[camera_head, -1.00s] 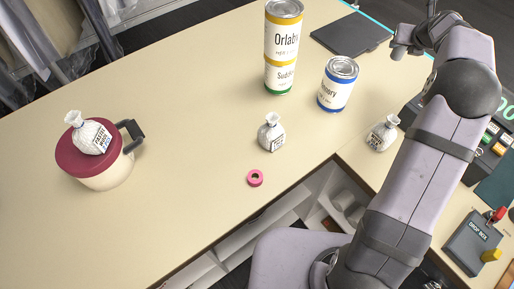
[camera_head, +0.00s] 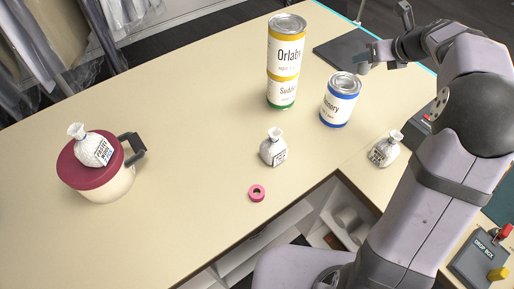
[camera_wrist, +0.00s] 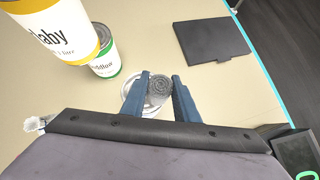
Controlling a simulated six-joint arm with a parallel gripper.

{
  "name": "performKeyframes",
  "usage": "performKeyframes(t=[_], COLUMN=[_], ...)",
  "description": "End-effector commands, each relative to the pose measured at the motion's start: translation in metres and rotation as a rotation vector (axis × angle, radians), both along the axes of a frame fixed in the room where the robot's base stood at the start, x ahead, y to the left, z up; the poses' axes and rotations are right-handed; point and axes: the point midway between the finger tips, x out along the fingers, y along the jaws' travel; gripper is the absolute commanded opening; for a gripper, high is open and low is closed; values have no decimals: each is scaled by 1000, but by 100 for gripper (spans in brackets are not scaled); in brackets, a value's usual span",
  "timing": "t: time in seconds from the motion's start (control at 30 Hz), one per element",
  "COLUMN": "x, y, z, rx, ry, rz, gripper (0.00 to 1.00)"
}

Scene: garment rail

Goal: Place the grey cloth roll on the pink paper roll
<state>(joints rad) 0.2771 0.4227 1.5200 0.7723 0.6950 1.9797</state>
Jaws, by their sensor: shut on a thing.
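The pink paper roll (camera_head: 251,195), a small ring with a dark hole, lies on the cream counter near its front edge. My gripper (camera_head: 364,62) is at the upper right of the head view, just beyond the blue-banded can. In the wrist view my gripper (camera_wrist: 160,92) has its two blue fingers around the round grey end of the grey cloth roll (camera_wrist: 159,87), which shows a spiral. The roll is held above a can's pale lid. In the head view the roll is hard to make out.
The blue-banded can (camera_head: 339,102) and a stack of two cans (camera_head: 285,60) stand near my gripper. A white bag (camera_head: 273,147) stands just behind the pink roll. A lidded red-and-cream pot (camera_head: 112,185) is at left. The middle counter is clear.

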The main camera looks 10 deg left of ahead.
Motion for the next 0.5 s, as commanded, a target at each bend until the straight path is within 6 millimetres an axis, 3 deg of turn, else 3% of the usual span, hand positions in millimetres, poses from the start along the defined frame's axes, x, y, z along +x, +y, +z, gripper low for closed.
performKeyframes(t=[0.03,0.2,0.5], x=[-14,-67,-178], y=[22,87,185], z=[-1,-4,0], rx=[3,3,-1], ry=[0,-1,-3], rz=[76,357,867], gripper=[7,7,7])
